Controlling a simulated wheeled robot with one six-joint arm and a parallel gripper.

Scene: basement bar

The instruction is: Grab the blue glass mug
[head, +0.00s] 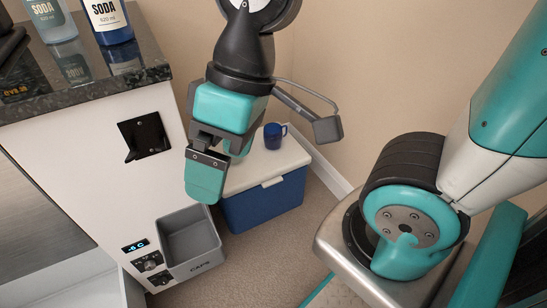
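The blue glass mug (273,136) stands upright on the white lid of a blue cooler (264,203), near the back edge by the wall. Its handle points right. My gripper (222,174) hangs in front and to the left of the mug in the picture, pointing down. Its near teal finger shows in full, and the far finger shows partly behind it, with a gap between them. It looks open and empty, apart from the mug.
A white bar cabinet with a dark stone top (82,85) stands at left. A soda bottle (108,22) and a paler one (50,20) are on it. A grey caps bin (192,241) and black opener (145,135) stick out from its side. Walls close in behind the cooler; carpet is clear in front.

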